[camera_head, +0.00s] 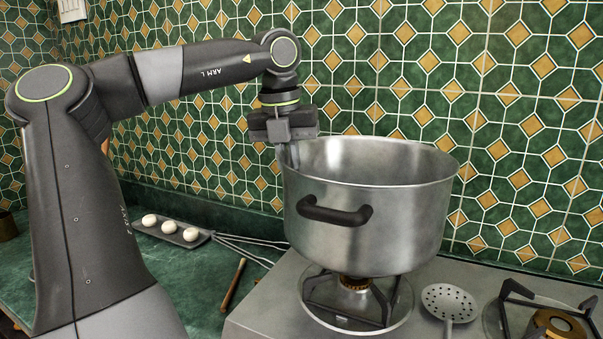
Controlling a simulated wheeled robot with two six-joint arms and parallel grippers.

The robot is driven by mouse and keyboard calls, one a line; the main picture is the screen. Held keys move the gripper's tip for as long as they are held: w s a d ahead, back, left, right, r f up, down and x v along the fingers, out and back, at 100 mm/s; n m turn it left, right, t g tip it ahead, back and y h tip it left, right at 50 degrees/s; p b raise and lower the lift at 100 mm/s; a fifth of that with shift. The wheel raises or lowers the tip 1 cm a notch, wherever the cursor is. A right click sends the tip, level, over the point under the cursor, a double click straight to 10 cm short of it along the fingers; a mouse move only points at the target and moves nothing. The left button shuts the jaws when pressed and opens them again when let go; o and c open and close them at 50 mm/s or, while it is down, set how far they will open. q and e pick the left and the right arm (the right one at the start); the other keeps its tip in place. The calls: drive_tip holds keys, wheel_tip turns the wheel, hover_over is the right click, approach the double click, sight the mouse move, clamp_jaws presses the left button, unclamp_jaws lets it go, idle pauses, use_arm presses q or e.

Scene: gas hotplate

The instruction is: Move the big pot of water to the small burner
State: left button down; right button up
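The big steel pot (370,220) is upright over the left burner (355,284) of the hotplate. I cannot tell whether its base rests on the burner's support or is slightly raised. Its near black handle (337,213) faces me and is free. The water inside is not visible. My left gripper (288,155) points down at the pot's far left rim. Its fingertips are mostly hidden by the pot, so its grip cannot be made out. The right burner (555,326) is bare and partly cut off by the frame. My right gripper is not in view.
A slotted steel skimmer (449,303) lies between the two burners. The tiled wall (530,130) stands close behind.

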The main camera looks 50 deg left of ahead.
use_arm(q)
wheel_tip(320, 180, down, 3)
drive_tip(key=shift+w+f+b, duration=0.1)
drive_tip(key=shift+f+b, duration=0.05)
drive_tip(key=shift+b, duration=0.3)
wheel_tip(320, 180, down, 4)
drive_tip(key=shift+r+b, duration=0.25)
drive_tip(key=shift+b, duration=0.7)
drive_tip(key=shift+f, duration=0.1)
drive_tip(key=c, duration=2)
unclamp_jaws()
drive_tip(key=shift+f, duration=0.1)
drive_tip(key=o, duration=0.4)
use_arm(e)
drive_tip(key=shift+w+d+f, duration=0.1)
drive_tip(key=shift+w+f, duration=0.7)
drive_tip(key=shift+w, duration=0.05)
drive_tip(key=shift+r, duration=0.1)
